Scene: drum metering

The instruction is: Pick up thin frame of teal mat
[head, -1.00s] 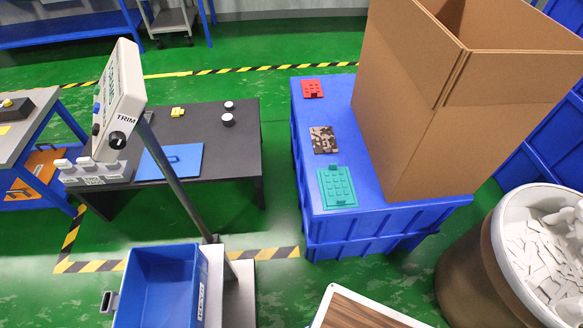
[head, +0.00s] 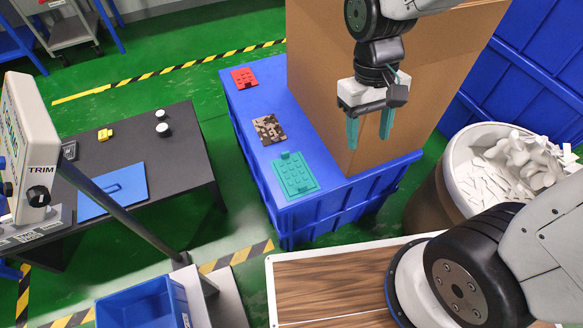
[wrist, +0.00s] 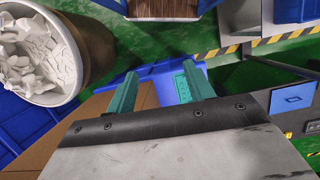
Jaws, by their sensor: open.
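The teal mat (head: 295,176) lies flat on the blue crate top, near its front left corner. It has raised studs, a thin flat rim and small dark teal tabs at its far and near ends. My gripper (head: 368,143) is open and empty, with teal fingers pointing down. It hangs above the crate, to the right of the mat and in front of the cardboard box, apart from the mat. In the wrist view my open gripper (wrist: 153,88) shows, and the teal mat (wrist: 197,80) appears beside the right finger, partly hidden.
A camouflage mat (head: 269,130) and a red mat (head: 244,78) lie behind the teal one on the blue crate (head: 262,158). The tall cardboard box (head: 320,90) fills the crate's right side. A drum of white scraps (head: 430,180) stands at right. A sloping pole stands at left.

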